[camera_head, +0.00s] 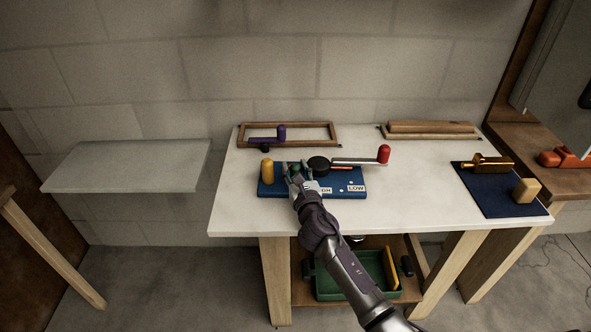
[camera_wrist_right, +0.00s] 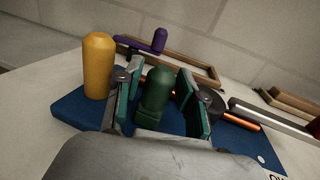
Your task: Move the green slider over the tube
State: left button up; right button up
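The green slider (camera_wrist_right: 155,97) stands upright on the blue board (camera_wrist_right: 75,110), which also shows in the head view (camera_head: 267,188). My right gripper (camera_wrist_right: 160,88) is at the board's left part, with its two teal-padded fingers on either side of the slider. Narrow gaps show between pads and slider, so it looks open around it. In the head view my right gripper (camera_head: 295,170) mostly hides the slider. The copper tube (camera_wrist_right: 243,121) runs out to the right of the black round part (camera_wrist_right: 211,103). My left gripper is not in view.
A yellow post (camera_wrist_right: 98,66) stands on the board left of my gripper. A lever with a red knob (camera_head: 384,153) reaches right, beside the tube. A wooden frame with a purple handle (camera_head: 281,132) lies behind.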

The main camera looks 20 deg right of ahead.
grip_shut()
jog(key=w, duration=0.2)
jog(key=w+d+b, duration=0.1)
jog(key=w+d, duration=0.1)
jog(key=w, duration=0.1)
jog(key=shift+w+b, duration=0.3)
jog(key=shift+b, duration=0.05)
jog(key=shift+o, duration=2)
grip_release()
